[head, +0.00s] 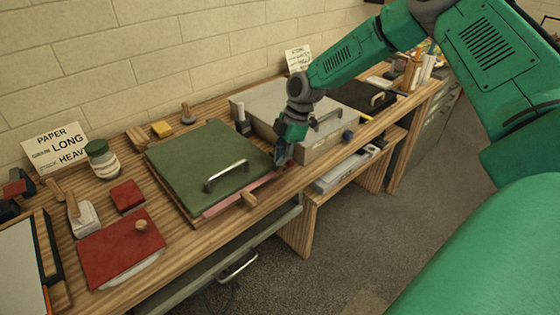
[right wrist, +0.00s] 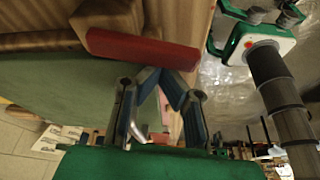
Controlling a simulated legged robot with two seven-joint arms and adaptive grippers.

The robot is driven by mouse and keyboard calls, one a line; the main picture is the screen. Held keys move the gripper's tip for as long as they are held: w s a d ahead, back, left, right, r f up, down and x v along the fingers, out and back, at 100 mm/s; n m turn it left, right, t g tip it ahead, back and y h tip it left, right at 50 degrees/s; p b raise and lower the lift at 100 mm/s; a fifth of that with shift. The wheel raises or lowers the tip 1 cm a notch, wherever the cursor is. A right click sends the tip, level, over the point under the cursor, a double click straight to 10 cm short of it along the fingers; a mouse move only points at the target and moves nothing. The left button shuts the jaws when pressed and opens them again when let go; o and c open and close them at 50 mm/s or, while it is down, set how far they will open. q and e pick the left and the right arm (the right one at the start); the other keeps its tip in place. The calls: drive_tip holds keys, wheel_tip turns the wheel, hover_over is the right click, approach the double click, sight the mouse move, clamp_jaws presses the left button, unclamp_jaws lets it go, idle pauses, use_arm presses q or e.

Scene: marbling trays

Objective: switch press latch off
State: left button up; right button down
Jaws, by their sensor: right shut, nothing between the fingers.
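The press has a green lid (head: 200,150) with a metal handle (head: 225,176), lying flat on the bench. My right gripper (head: 282,158) is shut and empty, pointing down at the lid's right front corner. A small red part, which may be the latch, shows beside the fingertips. In the right wrist view a red bar (right wrist: 140,48) lies just beyond the closed fingertips (right wrist: 164,74); I cannot tell whether they touch. My left gripper is not in view.
A grey box (head: 285,112) with a handle stands right of the press. A yellow block (head: 162,129) lies behind. The bench's front edge is close to the gripper.

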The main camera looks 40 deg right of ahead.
sight(262, 169)
drive_tip(key=shift+w+d, duration=0.1)
drive_tip(key=shift+w, duration=0.35)
drive_tip(key=a, duration=0.4)
drive_tip(key=shift+w+a+f, duration=0.1)
drive_tip(key=shift+w+a, duration=0.15)
drive_tip(key=shift+w, duration=0.1)
drive_tip(key=b+v, duration=0.1)
drive_tip(key=v, duration=0.9)
drive_tip(key=shift+d, duration=0.25)
drive_tip(key=shift+w+d, duration=0.1)
drive_tip(key=shift+d, duration=0.05)
